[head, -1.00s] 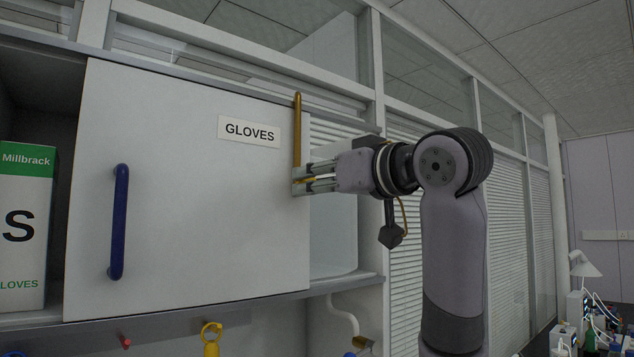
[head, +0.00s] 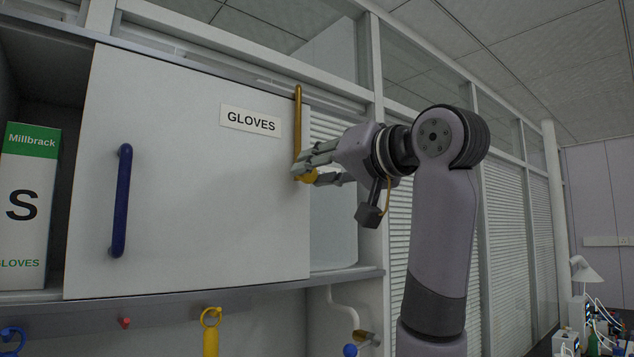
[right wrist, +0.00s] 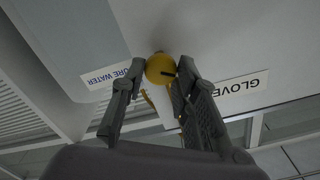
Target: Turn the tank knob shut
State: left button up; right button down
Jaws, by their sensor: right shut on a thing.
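The yellow tank knob (right wrist: 160,67) is round, with a dark mark on its face. It sits between the fingertips of my right gripper (head: 306,169), which is shut on it. In the head view the fingers partly cover the knob (head: 307,177). The pale tank (head: 334,235) stands behind the gripper, partly hidden by the white cabinet door. In the right wrist view its label (right wrist: 112,73) is partly hidden and ends in "URE WATER". My left gripper is not in view.
The white door (head: 200,205) has a GLOVES label (head: 250,120) and a blue handle (head: 122,200). A glove box (head: 27,205) stands on the shelf at left. Yellow, red and blue fittings sit below the shelf. A cluttered bench shows at lower right.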

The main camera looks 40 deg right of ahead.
jog(key=m+b, duration=0.2)
jog(key=m, duration=0.1)
jog(key=m+b, duration=0.2)
jog(key=m, duration=0.1)
jog(key=shift+f+m, duration=0.2)
jog(key=shift+m, duration=0.1)
jog(key=m+b, duration=0.2)
jog(key=m, duration=0.3)
jog(key=shift+m+b, duration=0.3)
jog(key=c, duration=1.3)
grip_release()
jog(key=shift+d+r, duration=0.1)
jog(key=s, duration=0.7)
jog(key=shift+s+d, duration=0.25)
jog(key=shift+d, duration=0.15)
